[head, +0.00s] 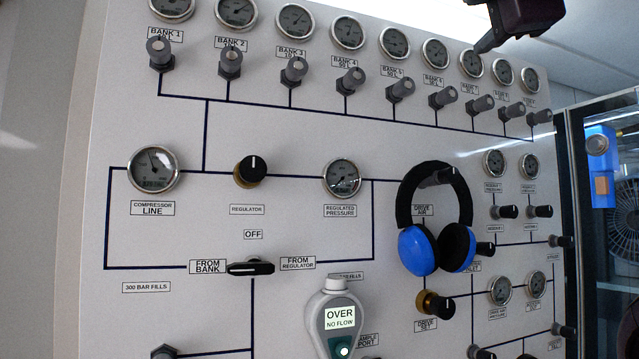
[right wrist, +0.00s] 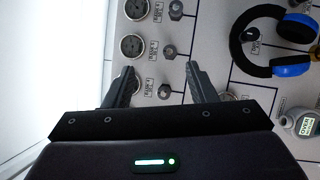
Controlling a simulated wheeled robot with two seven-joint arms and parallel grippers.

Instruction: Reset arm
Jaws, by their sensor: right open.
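My right gripper (head: 486,44) shows at the top right of the head view, in front of the upper gauge row of the fill panel (head: 300,130). In the right wrist view my right gripper (right wrist: 162,80) has its two fingers spread apart with nothing between them. Bank gauges (right wrist: 133,46) and grey bank knobs (right wrist: 169,51) show beyond and between the fingers. I cannot tell the exact gap from the fingertips to the panel. My left gripper is in neither view.
Blue and black headphones (head: 417,250) hang on the panel's right half, over a knob. A handheld meter reading "OVER NO FLOW" (head: 339,318) is at the lower middle. A black selector handle (head: 250,268) lies level. A glass-fronted cabinet with a fan (head: 625,190) stands at right.

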